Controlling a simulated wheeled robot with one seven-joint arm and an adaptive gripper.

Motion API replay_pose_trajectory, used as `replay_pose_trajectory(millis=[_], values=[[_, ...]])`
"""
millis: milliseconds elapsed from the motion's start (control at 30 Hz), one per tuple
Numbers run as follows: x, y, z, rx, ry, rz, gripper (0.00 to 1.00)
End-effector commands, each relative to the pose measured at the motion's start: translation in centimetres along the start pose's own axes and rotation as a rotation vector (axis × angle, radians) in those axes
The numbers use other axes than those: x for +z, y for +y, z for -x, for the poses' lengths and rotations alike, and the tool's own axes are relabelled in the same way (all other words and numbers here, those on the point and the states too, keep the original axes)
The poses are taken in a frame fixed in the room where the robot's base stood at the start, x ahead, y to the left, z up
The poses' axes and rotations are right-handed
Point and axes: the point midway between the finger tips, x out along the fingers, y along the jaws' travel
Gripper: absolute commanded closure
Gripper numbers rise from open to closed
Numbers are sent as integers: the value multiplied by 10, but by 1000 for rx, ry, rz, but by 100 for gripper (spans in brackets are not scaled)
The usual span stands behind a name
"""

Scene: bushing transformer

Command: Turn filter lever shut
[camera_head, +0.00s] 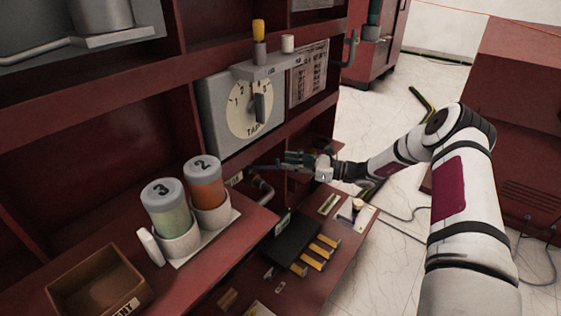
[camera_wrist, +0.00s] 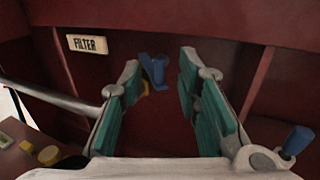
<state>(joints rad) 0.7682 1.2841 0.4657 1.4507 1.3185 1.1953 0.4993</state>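My gripper (camera_wrist: 160,85) is open, with its two teal fingers wide apart and nothing held between them. A blue lever (camera_wrist: 153,69) shows between and beyond the fingertips, in front of the red back wall, to the right of the FILTER label (camera_wrist: 87,44). I cannot tell whether a finger touches it. A second blue handle (camera_wrist: 297,141) sits at the lower right, outside the right finger. Which blue part is the filter lever is not certain, though the first is closer to the label. In the head view my gripper (camera_head: 297,160) reaches under the shelf, where the lever is hard to make out.
A grey pipe (camera_wrist: 50,97) runs to the left finger in the wrist view. Above my gripper is a grey tap dial (camera_head: 250,108). Numbered jars (camera_head: 165,208) and an open box (camera_head: 100,284) stand on the left shelf. Below lie a dark panel (camera_head: 291,237) and several yellow pieces (camera_head: 313,263).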

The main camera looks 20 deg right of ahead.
Motion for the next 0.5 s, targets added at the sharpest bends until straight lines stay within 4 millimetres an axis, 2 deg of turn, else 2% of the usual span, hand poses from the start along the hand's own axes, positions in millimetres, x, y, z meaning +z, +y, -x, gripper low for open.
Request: replay_pose_trajectory(millis=[33, 200, 333, 500], values=[[0, -1, 12, -3, 0, 0, 69], [0, -1, 45, -3, 0, -1, 69], [0, 0, 63, -1, 0, 0, 69], [0, 0, 74, -1, 1, 0, 69]])
